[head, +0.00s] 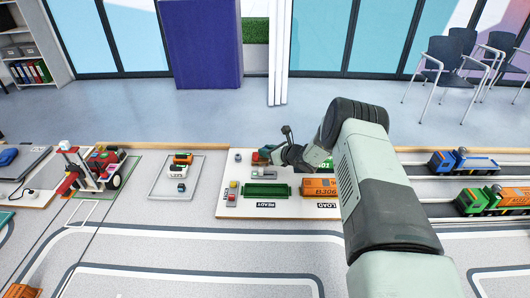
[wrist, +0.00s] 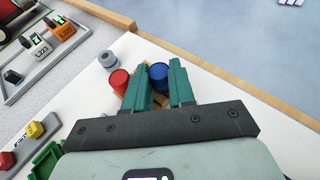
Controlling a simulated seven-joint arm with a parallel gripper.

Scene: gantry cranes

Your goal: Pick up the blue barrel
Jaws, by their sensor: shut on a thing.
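The blue barrel (wrist: 158,74) shows in the wrist view between the two teal fingertips of my gripper (wrist: 161,76). The fingers are shut on it, one on each side, and hide part of it. A red barrel (wrist: 118,81) stands just left of the left finger, and a small grey barrel (wrist: 108,59) stands beyond it. In the head view my gripper (head: 268,153) is low over the back of the white board, near the red barrel (head: 256,157). The blue barrel cannot be made out there. I cannot tell whether it is clear of the board.
The white board (head: 228,209) also carries a green container (head: 267,190) and an orange container (head: 319,187). Toy trucks (head: 463,161) stand on lanes at the right. A wooden edge runs behind the board.

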